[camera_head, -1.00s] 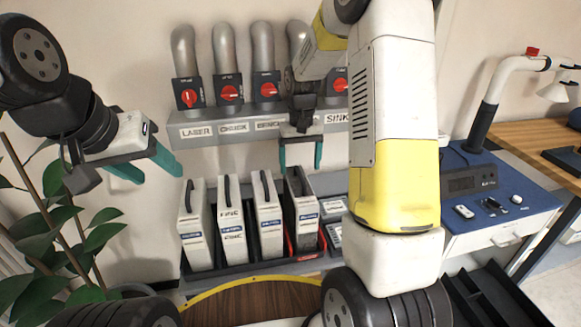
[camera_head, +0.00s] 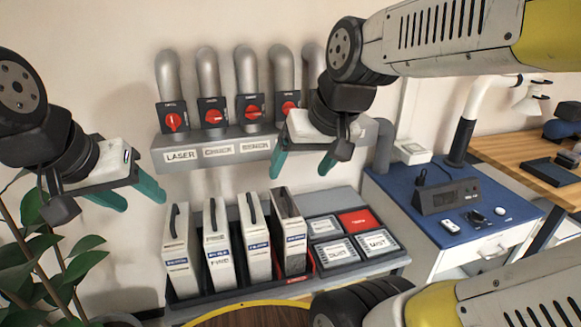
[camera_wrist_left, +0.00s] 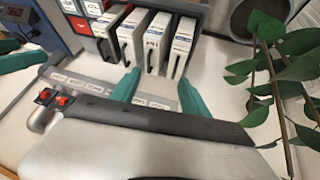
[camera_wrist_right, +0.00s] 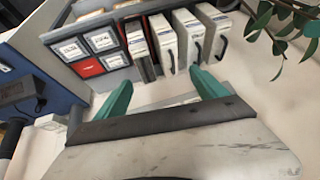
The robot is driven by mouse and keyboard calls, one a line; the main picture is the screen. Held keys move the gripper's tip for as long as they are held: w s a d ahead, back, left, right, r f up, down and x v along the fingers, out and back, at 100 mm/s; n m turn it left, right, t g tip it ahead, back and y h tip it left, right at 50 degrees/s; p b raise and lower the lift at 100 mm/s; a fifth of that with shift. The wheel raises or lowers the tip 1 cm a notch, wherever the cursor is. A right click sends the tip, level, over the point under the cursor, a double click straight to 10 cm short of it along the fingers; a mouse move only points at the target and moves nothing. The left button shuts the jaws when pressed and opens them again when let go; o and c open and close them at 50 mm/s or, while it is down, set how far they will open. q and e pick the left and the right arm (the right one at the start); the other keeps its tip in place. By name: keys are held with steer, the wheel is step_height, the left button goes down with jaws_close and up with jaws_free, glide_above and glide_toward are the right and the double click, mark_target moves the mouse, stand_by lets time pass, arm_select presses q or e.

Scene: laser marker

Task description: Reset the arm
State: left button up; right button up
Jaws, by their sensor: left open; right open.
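My left gripper (camera_head: 134,193) is at the left of the head view, open and empty, with its teal fingers apart in the air left of the pipes. Its fingers also show spread in the left wrist view (camera_wrist_left: 158,90). My right gripper (camera_head: 303,164) is open and empty, held in the air in front of the labelled shelf's right part and above the cartridges. Its fingers are also spread in the right wrist view (camera_wrist_right: 160,90).
Several white cartridges (camera_head: 217,257) stand in a black rack below a labelled grey shelf (camera_head: 222,151) with red switches and grey pipes. Labelled trays (camera_head: 338,251) lie to their right. A blue-topped bench (camera_head: 415,192) is further right. A plant (camera_head: 40,255) stands at the lower left.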

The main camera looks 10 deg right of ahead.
steer(key=shift+s+a+t, duration=0.2)
steer(key=shift+s+t, duration=0.2)
steer(key=shift+s, duration=1.05)
